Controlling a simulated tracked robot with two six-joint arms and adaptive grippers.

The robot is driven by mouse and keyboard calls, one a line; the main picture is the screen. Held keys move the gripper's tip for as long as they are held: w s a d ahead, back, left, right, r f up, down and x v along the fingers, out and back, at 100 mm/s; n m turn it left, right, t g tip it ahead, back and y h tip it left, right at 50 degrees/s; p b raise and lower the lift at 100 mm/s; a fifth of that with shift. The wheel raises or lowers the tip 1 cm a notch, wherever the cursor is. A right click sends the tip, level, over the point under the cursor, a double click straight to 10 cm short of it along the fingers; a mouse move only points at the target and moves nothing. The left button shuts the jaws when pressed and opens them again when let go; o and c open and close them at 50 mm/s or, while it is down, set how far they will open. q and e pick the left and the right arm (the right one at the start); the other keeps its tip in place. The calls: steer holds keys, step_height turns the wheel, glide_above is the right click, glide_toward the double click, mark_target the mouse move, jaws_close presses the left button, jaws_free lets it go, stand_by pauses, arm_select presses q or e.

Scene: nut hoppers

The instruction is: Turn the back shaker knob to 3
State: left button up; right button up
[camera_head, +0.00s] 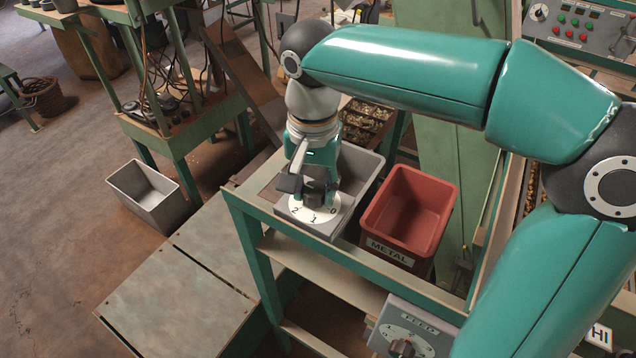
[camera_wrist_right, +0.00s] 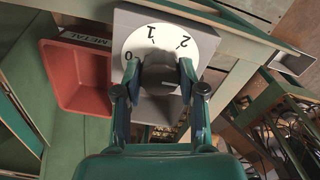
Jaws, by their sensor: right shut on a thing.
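The back shaker knob (camera_wrist_right: 160,74) is dark and sits at the middle of a white dial (camera_wrist_right: 202,37) on a grey box. The figures 0, 1 and 2 show on the dial; 3 is not visible. In the head view the dial (camera_head: 323,214) shows below my right gripper (camera_head: 316,190), which reaches down from above. In the wrist view its two fingers (camera_wrist_right: 158,80) are shut on the knob, one on each side. A pale line shows on the knob, but I cannot tell which figure it points to. My left gripper is not in view.
A red bin (camera_head: 408,212) labelled METAL stands right of the dial box, and a grey tray (camera_head: 362,170) lies behind it. A FEED dial panel (camera_head: 412,330) is on the frame nearer me. A grey bin (camera_head: 146,195) stands at left. A control panel (camera_head: 575,25) is at top right.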

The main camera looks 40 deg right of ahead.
mark_target(314, 187)
steer(key=shift+w+d+r+m, duration=0.1)
steer(key=shift+w+r+m, duration=0.05)
steer(key=shift+w+m, duration=0.15)
steer(key=o, duration=1.1)
steer(key=shift+w, duration=0.1)
steer(key=shift+o, duration=0.2)
step_height(314, 187, up, 12)
steer(key=shift+s+f, duration=0.2)
steer(key=shift+f, duration=0.05)
